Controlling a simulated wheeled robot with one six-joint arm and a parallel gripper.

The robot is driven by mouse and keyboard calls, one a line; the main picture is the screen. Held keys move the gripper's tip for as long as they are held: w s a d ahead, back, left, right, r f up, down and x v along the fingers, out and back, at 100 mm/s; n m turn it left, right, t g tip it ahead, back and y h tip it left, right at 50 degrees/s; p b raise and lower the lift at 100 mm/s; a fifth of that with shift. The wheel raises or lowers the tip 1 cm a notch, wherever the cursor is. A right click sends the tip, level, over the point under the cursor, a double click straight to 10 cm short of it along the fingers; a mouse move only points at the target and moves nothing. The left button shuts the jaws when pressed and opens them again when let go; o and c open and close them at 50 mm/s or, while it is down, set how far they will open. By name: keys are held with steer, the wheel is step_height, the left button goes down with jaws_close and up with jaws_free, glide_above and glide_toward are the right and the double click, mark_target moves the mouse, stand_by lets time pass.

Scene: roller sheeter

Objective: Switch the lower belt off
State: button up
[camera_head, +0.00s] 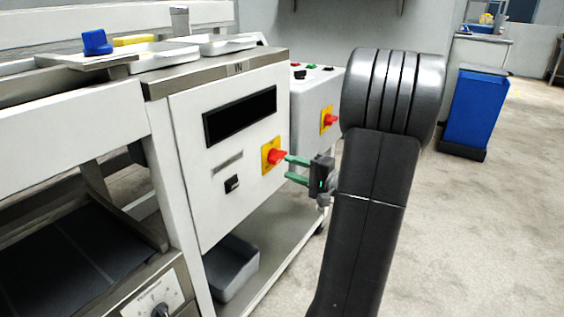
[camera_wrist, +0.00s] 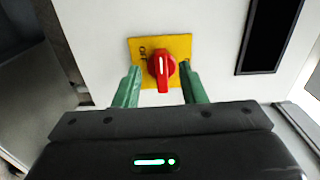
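A red rotary switch knob (camera_head: 277,157) on a yellow plate (camera_head: 267,165) sits on the white front panel of the near cabinet. In the wrist view the red knob (camera_wrist: 162,67) stands between my two green fingertips, with its white mark roughly upright. My gripper (camera_head: 289,169) is open, its fingers pointing at the knob, one on each side. Gaps show between the fingers and the knob in the wrist view (camera_wrist: 160,82). A second red knob on a yellow plate (camera_head: 328,120) is on the grey cabinet behind. I cannot tell any belt's motion.
The near panel (camera_head: 215,160) also has a black display (camera_head: 240,116) and a small black switch (camera_head: 232,183). A grey bin (camera_head: 230,268) stands on the shelf below. A dial (camera_head: 158,308) is at lower left. A blue bin (camera_head: 477,105) stands at right; open floor lies right of my arm.

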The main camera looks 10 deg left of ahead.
mark_target(276, 163)
steer(key=p+v, duration=0.1)
steer(key=v, duration=0.7)
steer(key=shift+d+p, duration=0.4)
steer(key=shift+s, duration=0.1)
steer(key=b+x, duration=0.3)
steer(key=x, duration=1.1)
steer(key=shift+s+a+b, duration=0.1)
steer(key=shift+b, duration=0.2)
